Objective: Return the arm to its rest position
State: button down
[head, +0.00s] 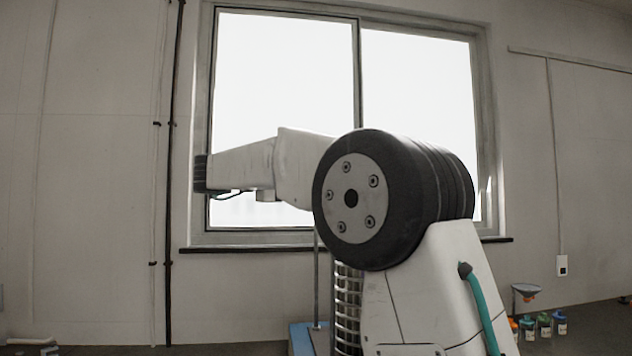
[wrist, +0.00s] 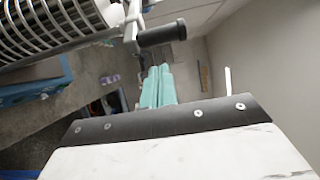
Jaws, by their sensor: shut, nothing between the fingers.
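My gripper (wrist: 159,72) shows in the wrist view as two teal fingers side by side, closed together with nothing between them. In the head view my white arm with its large black joint fills the middle, one link reaching left in front of the window; I cannot make out the gripper's fingers there. The sieve shaker (head: 347,308) stands partly hidden behind my arm, with its ringed metal stack and blue base showing. It also shows at the upper left of the wrist view (wrist: 48,25), apart from the fingers in the picture.
A black-gripped handle (wrist: 162,34) on a metal bar lies just beyond the fingertips in the wrist view; its distance is unclear. Several small coloured-lid jars (head: 543,325) and a funnel on a stand (head: 526,292) sit at the right. A window (head: 285,75) is behind.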

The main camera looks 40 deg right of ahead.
jog(key=shift+w+a+f, duration=0.1)
jog(key=shift+w+a, duration=0.35)
jog(key=shift+a, duration=0.35)
jog(key=shift+w+a, duration=0.4)
jog(key=shift+a, duration=0.35)
